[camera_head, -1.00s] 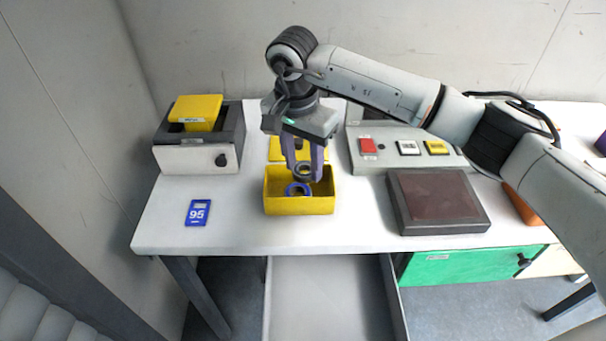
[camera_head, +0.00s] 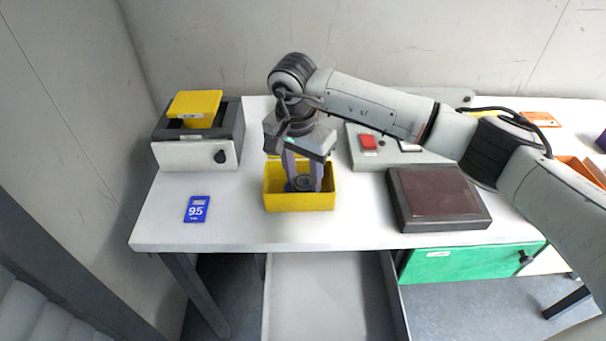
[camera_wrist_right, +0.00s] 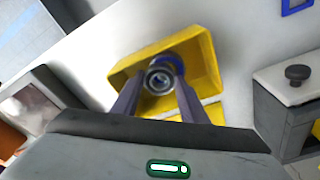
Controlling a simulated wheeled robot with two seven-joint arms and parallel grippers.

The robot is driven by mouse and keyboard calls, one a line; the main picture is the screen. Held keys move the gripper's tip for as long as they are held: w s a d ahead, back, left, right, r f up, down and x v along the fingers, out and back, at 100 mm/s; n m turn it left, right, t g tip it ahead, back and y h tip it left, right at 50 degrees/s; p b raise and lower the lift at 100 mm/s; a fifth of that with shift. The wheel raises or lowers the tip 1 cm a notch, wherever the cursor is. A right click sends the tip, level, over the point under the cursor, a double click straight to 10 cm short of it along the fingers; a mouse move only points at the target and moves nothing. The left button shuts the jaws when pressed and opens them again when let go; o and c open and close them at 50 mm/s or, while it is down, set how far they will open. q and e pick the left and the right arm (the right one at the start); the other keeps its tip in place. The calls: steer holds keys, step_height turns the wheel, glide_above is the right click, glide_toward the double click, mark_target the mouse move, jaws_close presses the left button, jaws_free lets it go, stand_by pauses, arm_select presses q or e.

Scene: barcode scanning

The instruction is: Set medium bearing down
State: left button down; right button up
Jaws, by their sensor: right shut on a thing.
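My right gripper (camera_head: 304,184) reaches down into a yellow bin (camera_head: 299,202) on the table. Its two fingers are shut on a grey metal bearing (camera_head: 303,182), held inside the bin. In the right wrist view the bearing (camera_wrist_right: 158,80) sits between the fingertips, with the yellow bin (camera_wrist_right: 205,62) around it. A blue ring (camera_wrist_right: 172,62) shows behind the bearing there, partly hidden by it and the fingers. Whether the bearing touches the bin floor or the blue ring, I cannot tell. My left gripper is out of view.
A blue card marked 95 (camera_head: 196,209) lies left of the bin. A grey box with a yellow top (camera_head: 196,105) stands at back left. A dark red framed pad (camera_head: 440,192) and a button panel (camera_head: 369,160) lie to the right. An open drawer (camera_head: 330,290) juts out below.

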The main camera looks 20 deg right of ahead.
mark_target(299, 187)
steer(key=o, duration=1.1)
steer(key=shift+r+p, duration=0.6)
steer(key=r, duration=0.8)
steer(key=s+a+r, duration=0.1)
steer(key=r, duration=0.3)
steer(key=shift+b, duration=0.4)
steer(key=shift+a, duration=0.1)
